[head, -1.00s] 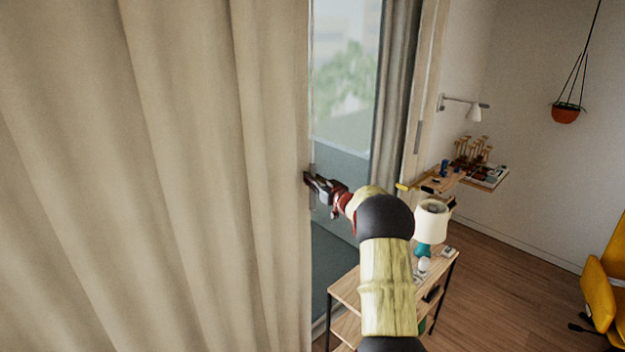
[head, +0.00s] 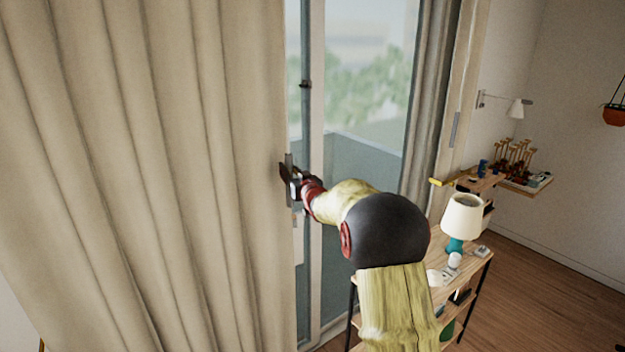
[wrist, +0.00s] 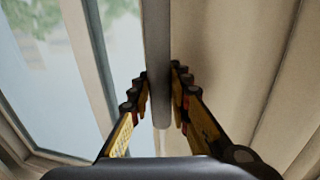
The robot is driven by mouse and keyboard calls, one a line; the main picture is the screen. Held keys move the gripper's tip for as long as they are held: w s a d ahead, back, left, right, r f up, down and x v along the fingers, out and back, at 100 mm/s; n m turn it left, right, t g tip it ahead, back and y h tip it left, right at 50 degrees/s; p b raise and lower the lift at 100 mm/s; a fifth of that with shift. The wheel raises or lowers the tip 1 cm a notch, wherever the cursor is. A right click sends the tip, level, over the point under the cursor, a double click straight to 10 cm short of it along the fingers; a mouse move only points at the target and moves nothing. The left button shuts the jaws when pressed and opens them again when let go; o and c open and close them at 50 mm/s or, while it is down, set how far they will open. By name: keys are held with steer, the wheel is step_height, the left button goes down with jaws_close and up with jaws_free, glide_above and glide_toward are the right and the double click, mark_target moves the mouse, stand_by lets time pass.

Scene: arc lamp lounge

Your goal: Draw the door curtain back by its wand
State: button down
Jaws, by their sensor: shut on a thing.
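The beige door curtain (head: 150,150) hangs in folds across the left half of the head view. Its wand, a grey bar (wrist: 157,60), runs down between my fingers in the wrist view. My gripper (head: 288,180) is at the curtain's right edge, shut on the wand. In the wrist view my gripper (wrist: 160,95) has a finger on each side of the wand, whose lower end shows just below the fingertips. The glass door (head: 365,120) is bare to the right of the curtain edge. My gripper hides part of the wand in the head view.
A second, gathered curtain (head: 432,100) hangs at the right side of the glass. A wooden shelf unit (head: 470,265) with a white-shaded lamp (head: 462,217) stands right of my arm. A wall shelf (head: 530,187) holds small items. Floor is open at far right.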

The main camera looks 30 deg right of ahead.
mark_target(222, 183)
steer(key=a+b, duration=0.3)
steer(key=a, duration=0.4)
steer(key=s+a+b, duration=0.1)
steer(key=a+b, duration=0.2)
steer(key=a, duration=0.5)
steer(key=a+b, duration=0.3)
steer(key=a, duration=0.4)
steer(key=shift+s+a+b, duration=0.35)
steer(key=shift+s+a, duration=0.05)
steer(key=a+p, duration=0.4)
steer(key=a, duration=0.6)
steer(key=s+a+p, duration=0.1)
steer(key=a+p, duration=0.4)
steer(key=a, duration=0.5)
steer(key=s+a+p, duration=0.1)
steer(key=a+p, duration=0.4)
steer(key=a, duration=0.6)
steer(key=shift+s+a+r, duration=0.1)
steer(key=shift+s+r, duration=0.1)
steer(key=shift+s, duration=0.05)
steer(key=c, duration=2.1)
jaws_free()
steer(key=shift+a, duration=0.1)
steer(key=shift+o, duration=1.4)
steer(key=shift+a, duration=0.15)
steer(key=shift+o, duration=0.8)
steer(key=shift+f, duration=0.15)
